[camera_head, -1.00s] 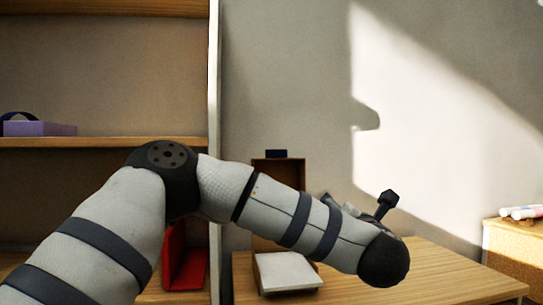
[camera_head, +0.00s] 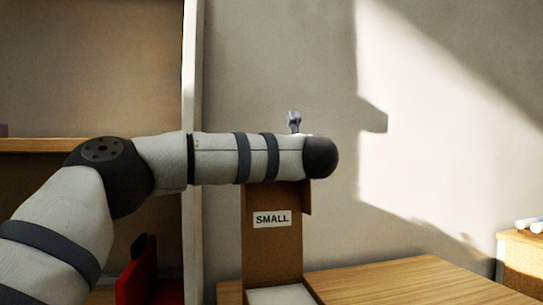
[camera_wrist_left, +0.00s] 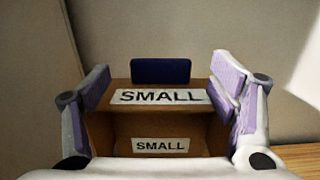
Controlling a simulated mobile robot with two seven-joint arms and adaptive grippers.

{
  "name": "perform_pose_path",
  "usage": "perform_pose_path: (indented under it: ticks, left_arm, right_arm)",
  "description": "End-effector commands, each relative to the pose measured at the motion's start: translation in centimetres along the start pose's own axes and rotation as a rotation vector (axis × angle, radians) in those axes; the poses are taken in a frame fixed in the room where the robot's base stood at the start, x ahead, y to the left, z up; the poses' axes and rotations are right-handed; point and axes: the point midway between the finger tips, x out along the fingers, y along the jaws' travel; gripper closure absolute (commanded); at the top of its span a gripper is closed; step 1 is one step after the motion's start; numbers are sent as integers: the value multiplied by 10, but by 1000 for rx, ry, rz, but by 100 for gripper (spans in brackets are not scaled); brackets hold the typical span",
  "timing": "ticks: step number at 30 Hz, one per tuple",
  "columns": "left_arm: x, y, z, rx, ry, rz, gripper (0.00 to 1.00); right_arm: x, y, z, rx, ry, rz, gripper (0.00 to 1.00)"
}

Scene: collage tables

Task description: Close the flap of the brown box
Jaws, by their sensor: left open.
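The brown box (camera_head: 259,250) stands on the wooden table in the head view, with a white "SMALL" label (camera_head: 272,219) on its upright panel. My left arm hides its top. The left wrist view shows a brown flap (camera_wrist_left: 113,96) with a "SMALL" label, a dark blue tab (camera_wrist_left: 160,71) behind it, and a second "SMALL" label lower down. My left gripper (camera_wrist_left: 163,80) is open, one finger on each side of the box top in that view; contact cannot be told. A bit of this gripper (camera_head: 294,122) shows above the forearm in the head view. My right gripper is out of view.
A white surface (camera_head: 283,295) lies at the foot of the box panel. The wooden table (camera_head: 420,279) is clear to the right. A shelf unit (camera_head: 193,80) and a red object (camera_head: 139,277) are on the left. White markers (camera_head: 530,221) lie on a crate at the far right.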

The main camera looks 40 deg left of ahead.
Motion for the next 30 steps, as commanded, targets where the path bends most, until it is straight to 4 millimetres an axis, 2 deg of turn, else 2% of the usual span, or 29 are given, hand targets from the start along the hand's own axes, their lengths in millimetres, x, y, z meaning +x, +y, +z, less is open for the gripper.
perform_pose_path:
  ticks: [3, 7, 17, 26, 27, 30]
  left_arm:
    - [26, 1, 0, -1, 0, 3, 22]
    - [44, 0, -1, 1, 0, 2, 22]
    - [50, 0, -1, 3, -1, -1, 22]
    - [50, 0, 0, 2, 0, -1, 90]
    - [50, 0, -1, 2, -1, -1, 93]
    - [48, 0, 0, 2, -5, -1, 93]
  right_arm:
    - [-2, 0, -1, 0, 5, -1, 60]
    - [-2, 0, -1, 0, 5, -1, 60]
    - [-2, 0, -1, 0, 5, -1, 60]
    - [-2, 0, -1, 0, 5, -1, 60]
    - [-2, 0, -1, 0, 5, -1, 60]
    - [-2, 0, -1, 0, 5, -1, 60]
